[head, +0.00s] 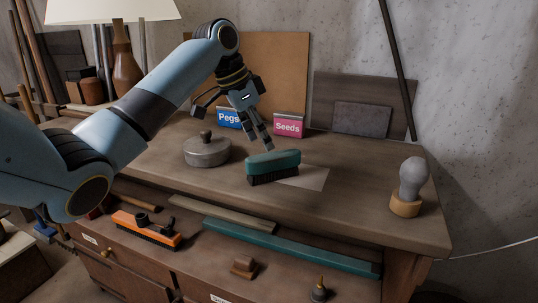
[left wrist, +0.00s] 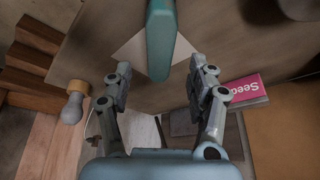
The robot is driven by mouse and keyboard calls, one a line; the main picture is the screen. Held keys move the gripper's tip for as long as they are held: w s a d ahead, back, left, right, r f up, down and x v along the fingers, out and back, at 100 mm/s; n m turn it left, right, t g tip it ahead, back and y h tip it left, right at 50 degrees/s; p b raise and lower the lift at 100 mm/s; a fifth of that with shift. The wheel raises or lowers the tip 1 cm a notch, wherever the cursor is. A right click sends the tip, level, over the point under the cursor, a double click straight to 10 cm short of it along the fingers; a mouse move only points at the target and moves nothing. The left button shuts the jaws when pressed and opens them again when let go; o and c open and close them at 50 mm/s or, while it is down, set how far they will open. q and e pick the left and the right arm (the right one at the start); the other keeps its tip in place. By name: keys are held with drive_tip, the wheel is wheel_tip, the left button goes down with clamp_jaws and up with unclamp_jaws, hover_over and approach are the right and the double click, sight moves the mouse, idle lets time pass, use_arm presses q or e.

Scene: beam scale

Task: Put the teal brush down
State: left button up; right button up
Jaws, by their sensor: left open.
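The teal brush (head: 274,162) stands bristles down on the wooden bench top, partly over a pale paper sheet (head: 306,177). In the left wrist view the teal brush (left wrist: 160,38) is at the top, with its end just beyond the fingertips. My left gripper (head: 262,138) is above and just behind the brush. Its fingers are spread in the left wrist view (left wrist: 163,80), with nothing between them. I cannot tell in the head view whether a fingertip touches the brush. My right gripper is not in view.
A lidded metal pot (head: 206,152) is left of the brush. A blue Pegs sign (head: 228,118) and pink Seeds sign (head: 288,125) stand behind. A grey bulb-shaped object (head: 412,178) is at right. An orange brush (head: 147,229) lies on the lower ledge. The bench's right part is mostly clear.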

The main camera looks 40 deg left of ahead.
use_arm(q)
drive_tip(key=shift+v, duration=2.4)
